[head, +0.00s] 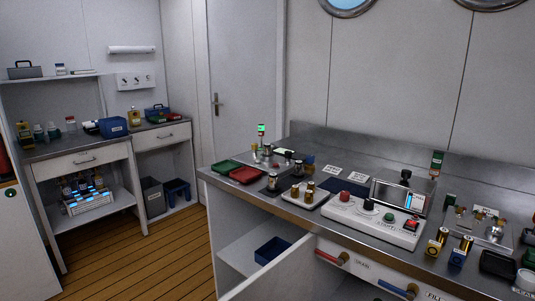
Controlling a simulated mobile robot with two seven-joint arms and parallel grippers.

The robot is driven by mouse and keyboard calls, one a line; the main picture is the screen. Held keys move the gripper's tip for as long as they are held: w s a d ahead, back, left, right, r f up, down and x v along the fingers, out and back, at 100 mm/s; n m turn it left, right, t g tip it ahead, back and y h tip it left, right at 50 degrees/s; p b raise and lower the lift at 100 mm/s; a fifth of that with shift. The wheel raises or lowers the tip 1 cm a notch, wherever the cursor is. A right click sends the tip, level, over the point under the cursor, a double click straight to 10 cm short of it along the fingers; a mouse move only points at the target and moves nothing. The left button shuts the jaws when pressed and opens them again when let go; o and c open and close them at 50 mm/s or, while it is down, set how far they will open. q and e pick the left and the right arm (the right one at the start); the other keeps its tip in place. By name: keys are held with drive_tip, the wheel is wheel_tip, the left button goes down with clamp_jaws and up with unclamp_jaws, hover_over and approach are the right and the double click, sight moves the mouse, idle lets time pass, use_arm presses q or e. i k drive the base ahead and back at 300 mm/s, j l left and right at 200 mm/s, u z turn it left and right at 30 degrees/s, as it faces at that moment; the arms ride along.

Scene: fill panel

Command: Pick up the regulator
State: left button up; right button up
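I cannot tell for sure which thing is the regulator; the small metal parts are hard to make out. Small brass cylinders stand on a light tray (288,201) near the counter's left part. More brass pieces (442,236) stand beside a blue block (457,259) at the right. A metal plate (511,237) at the far right carries several small brass and steel fittings. A white control panel (350,216) with a red button and a black knob lies between them. Neither of my grippers shows in the head view.
Wooden floor (165,255) is clear at the left, before a white workbench (82,162).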

sight(266, 146)
drive_tip(key=u, duration=1.05)
drive_tip(key=j+u, duration=0.5)
drive_tip(key=u, duration=0.15)
drive_tip(key=i+j, duration=0.2)
drive_tip(key=j, duration=0.15)
drive_tip(key=i+j, duration=0.2)
drive_tip(key=j, duration=0.2)
drive_tip(key=i+j, duration=0.25)
drive_tip(key=i, duration=0.2)
drive_tip(key=i+j+z, duration=0.15)
drive_tip(key=i, duration=0.3)
drive_tip(key=i+z, duration=0.3)
drive_tip(key=i, duration=0.2)
drive_tip(key=i+j+z, duration=0.2)
drive_tip(key=i+z, duration=0.15)
drive_tip(key=i, duration=0.15)
drive_tip(key=i+z, duration=0.2)
drive_tip(key=z, duration=0.15)
drive_tip(key=i+z, duration=0.35)
drive_tip(key=i+j+z, duration=0.1)
drive_tip(key=z, duration=0.25)
drive_tip(key=i+z, duration=0.15)
drive_tip(key=z, duration=0.25)
drive_tip(key=i+j+z, duration=0.15)
drive_tip(key=z, duration=0.2)
drive_tip(key=i+j+z, duration=0.15)
drive_tip(key=z, duration=0.25)
